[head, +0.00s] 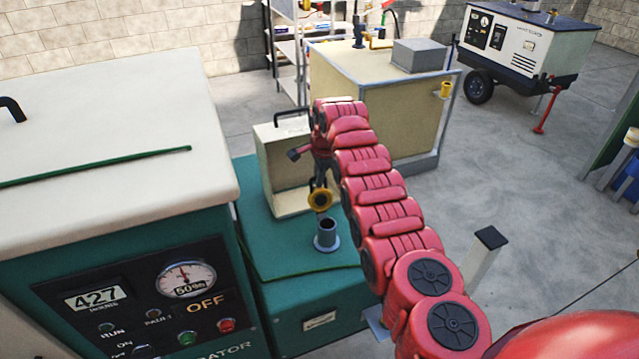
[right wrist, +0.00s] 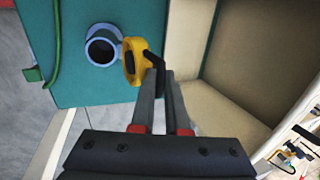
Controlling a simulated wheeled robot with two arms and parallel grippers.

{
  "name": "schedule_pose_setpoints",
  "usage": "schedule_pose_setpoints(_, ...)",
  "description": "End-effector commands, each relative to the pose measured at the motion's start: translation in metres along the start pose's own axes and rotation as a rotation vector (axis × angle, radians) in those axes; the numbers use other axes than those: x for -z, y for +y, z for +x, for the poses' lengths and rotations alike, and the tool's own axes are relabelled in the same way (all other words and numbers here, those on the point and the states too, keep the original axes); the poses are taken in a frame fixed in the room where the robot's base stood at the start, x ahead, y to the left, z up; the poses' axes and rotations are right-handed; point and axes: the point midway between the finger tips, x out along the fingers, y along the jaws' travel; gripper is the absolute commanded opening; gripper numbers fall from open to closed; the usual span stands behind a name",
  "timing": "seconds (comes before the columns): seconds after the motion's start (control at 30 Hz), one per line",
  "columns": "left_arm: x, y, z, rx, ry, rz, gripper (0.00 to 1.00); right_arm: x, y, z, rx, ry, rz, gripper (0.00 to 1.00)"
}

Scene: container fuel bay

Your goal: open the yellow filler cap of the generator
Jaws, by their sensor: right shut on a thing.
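The yellow filler cap (head: 320,200) is off the filler neck and hangs just above and behind it in the head view. My right gripper (head: 319,184) is shut on the cap, and its two fingers (right wrist: 163,78) hold the cap's dark handle in the right wrist view. The cap also shows in the right wrist view (right wrist: 130,62), beside the open neck. The grey-blue filler neck (head: 327,235) stands uncovered on the green generator top (head: 290,262); its dark opening shows in the right wrist view (right wrist: 101,46). My left gripper is not in view.
The generator's cream-topped housing (head: 110,130) with its control panel (head: 150,300) stands at the left. A cream box with a dark handle (head: 268,160) stands behind the neck. A cream tank (head: 370,110) is farther back, and a wheeled unit (head: 525,45) stands at the upper right. Grey floor is open at the right.

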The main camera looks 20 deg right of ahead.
Motion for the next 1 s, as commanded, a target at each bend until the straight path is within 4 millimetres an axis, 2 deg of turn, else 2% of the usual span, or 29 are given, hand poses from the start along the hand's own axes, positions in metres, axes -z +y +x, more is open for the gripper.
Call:
schedule_pose_setpoints(0.03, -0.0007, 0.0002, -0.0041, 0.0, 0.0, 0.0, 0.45, -0.0033, 0.0027, 0.0054, -0.008, -0.004, -0.004, 0.0)
schedule_pose_setpoints(0.63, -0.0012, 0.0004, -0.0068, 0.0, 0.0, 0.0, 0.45, -0.0033, 0.0049, 0.0079, -0.018, -0.005, -0.004, 0.0)
schedule_pose_setpoints(0.67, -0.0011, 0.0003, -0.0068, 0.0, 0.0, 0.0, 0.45, -0.0033, 0.005, 0.008, -0.018, -0.005, -0.004, 0.14)
schedule_pose_setpoints(0.8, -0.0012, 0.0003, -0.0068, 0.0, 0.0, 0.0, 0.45, -0.0033, 0.0055, 0.0084, -0.02, -0.006, -0.003, 0.39)
schedule_pose_setpoints(0.83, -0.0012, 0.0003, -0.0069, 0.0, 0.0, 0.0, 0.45, -0.0034, 0.0057, 0.0085, -0.02, -0.006, -0.003, 0.42)
schedule_pose_setpoints(1.0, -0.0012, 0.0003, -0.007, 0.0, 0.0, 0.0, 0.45, -0.0034, 0.0066, 0.0092, -0.023, -0.006, -0.003, 0.42)
